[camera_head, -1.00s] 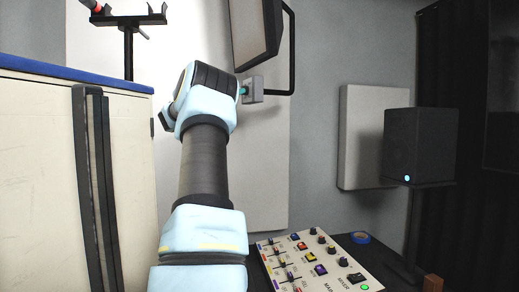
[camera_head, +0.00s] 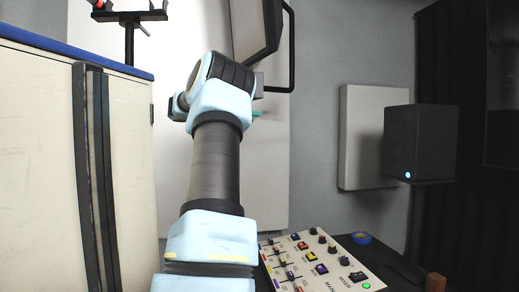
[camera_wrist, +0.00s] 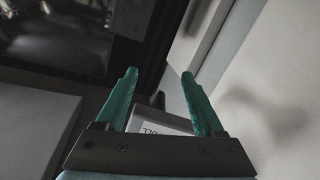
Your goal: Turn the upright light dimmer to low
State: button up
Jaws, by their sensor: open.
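My gripper (camera_wrist: 158,72) shows in the wrist view with its two teal fingers apart and nothing clasped between them. Beyond and between the fingers is a pale plate (camera_wrist: 160,127) with partly hidden dark lettering and a small dark piece (camera_wrist: 157,100) at its edge. I cannot tell for sure whether this is the light dimmer or how it is set. In the head view my wrist hides most of the gripper; only a teal fingertip (camera_head: 256,114) shows. A small grey box (camera_head: 259,84) on the wall behind the wrist is mostly covered.
A mixer panel (camera_head: 318,262) with knobs and sliders lies at the lower right. A black speaker (camera_head: 420,142) stands on the right. A dark monitor (camera_head: 254,28) hangs above my wrist. A cream cabinet (camera_head: 35,170) closes off the left side.

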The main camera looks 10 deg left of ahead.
jog(key=s+d+f+g+y, duration=0.2)
jog(key=f+g+y, duration=0.1)
jog(key=f+y, duration=0.2)
jog(key=s+d+f+n+g+y, duration=0.1)
jog(key=s+d+f+g+y, duration=0.1)
jog(key=f+y, duration=0.3)
jog(key=shift+s+d+g, duration=0.4)
jog(key=shift+s, duration=0.25)
jog(key=s+d+f+n+g+y, duration=0.1)
jog(key=s+d+f+n+y, duration=0.1)
jog(key=s+f, duration=1.2)
jog(key=s+d+f+n+g+y, duration=0.1)
jog(key=s+d+f+n, duration=0.3)
jog(key=s+f, duration=1)
jog(key=shift+s+d+f+y, duration=0.4)
jog(key=shift+s+d, duration=0.2)
jog(key=shift+d, duration=0.65)
jog(key=shift+c, duration=0.2)
